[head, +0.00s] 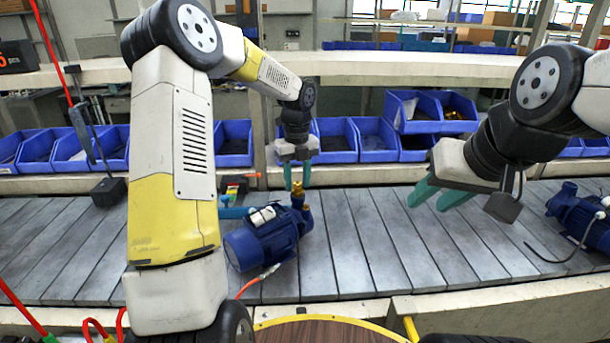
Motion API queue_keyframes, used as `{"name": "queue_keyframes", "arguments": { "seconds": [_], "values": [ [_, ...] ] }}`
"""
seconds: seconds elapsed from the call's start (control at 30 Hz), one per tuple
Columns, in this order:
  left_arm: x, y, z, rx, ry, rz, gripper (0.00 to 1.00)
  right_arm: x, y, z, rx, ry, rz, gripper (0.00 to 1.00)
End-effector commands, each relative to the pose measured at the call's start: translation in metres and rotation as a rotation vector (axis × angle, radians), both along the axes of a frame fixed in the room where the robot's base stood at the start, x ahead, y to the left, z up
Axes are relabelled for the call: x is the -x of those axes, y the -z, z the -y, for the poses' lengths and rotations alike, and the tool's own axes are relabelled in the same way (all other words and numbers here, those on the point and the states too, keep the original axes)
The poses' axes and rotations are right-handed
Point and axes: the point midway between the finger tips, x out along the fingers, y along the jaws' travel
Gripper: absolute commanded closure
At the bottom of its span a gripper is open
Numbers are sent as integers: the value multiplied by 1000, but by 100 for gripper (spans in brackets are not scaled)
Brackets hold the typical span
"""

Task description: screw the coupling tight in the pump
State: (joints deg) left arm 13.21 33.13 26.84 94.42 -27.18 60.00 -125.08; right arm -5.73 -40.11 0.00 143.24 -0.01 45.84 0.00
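A blue pump (262,243) stands on the slatted conveyor, left of the middle. A brass coupling (298,194) sits upright at the top of its right end. My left gripper (297,176) points down just above the coupling, with its two green fingers apart on either side of the coupling's top; I cannot tell whether they touch it. My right gripper (438,196) is over the conveyor to the right, its green fingers apart and nothing between them.
A second blue pump (582,215) with a dark cable lies at the right end of the conveyor (350,258). Blue bins (340,140) line the back. A small red and black item (233,186) lies behind the first pump. The conveyor's middle is clear.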

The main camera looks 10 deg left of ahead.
Motion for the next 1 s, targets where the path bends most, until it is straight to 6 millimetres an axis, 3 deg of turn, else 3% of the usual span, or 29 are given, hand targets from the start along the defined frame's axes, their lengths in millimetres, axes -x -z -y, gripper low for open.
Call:
{"name": "queue_keyframes", "arguments": {
  "seconds": [0.17,0.43,0.77,1.0],
  "values": [
    [0,0,0,0,-9,0,61,0,0,0,0,0,0,64],
    [0,0,0,0,-276,1,61,0,0,0,0,0,0,64],
    [0,0,0,0,-314,0,61,0,0,0,0,0,0,64],
    [0,0,0,0,-564,1,61,0,0,0,0,0,0,64]
  ]
}}
